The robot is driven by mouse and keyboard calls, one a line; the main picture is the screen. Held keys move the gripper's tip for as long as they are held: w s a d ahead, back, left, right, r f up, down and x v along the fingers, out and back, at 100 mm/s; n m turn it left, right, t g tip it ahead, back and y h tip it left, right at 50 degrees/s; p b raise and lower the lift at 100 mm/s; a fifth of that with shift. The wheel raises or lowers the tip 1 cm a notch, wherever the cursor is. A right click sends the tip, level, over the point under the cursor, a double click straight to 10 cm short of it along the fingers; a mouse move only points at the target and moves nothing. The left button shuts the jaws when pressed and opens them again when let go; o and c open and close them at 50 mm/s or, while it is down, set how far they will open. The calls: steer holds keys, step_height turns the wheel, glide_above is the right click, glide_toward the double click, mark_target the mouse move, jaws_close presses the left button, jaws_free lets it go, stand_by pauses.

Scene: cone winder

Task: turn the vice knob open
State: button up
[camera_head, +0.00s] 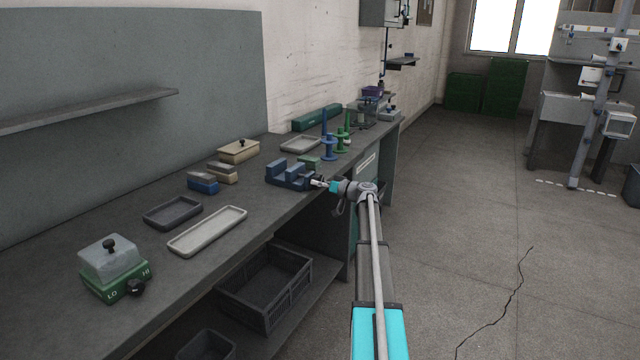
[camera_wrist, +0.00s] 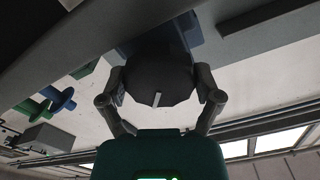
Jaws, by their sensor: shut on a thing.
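The blue vice (camera_head: 287,175) stands at the front edge of the grey bench. My gripper (camera_head: 318,183) is at its right-hand end, reaching in from the aisle side. In the wrist view the dark, faceted vice knob (camera_wrist: 158,80) lies between the two fingers of my gripper (camera_wrist: 160,92), and the fingers are closed on its sides. A short pale mark shows on the knob's face. Part of the blue vice body (camera_wrist: 188,30) shows behind the knob. In the head view the knob is too small and covered to make out.
Blue (camera_head: 326,142) and green (camera_head: 346,138) spool stands rise behind the vice. A pale tray (camera_head: 232,212), a dark tray (camera_head: 148,222) and a green box with a clear cover (camera_head: 112,290) lie along the bench. A crate (camera_head: 308,278) sits below. The floor at right is open.

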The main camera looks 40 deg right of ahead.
steer(key=n, duration=0.4)
steer(key=shift+w+d+n, duration=0.1)
steer(key=shift+d+n, duration=0.15)
steer(key=shift+n, duration=0.15)
steer(key=o, duration=0.9)
steer(key=shift+a, duration=0.15)
steer(key=v, duration=1.2)
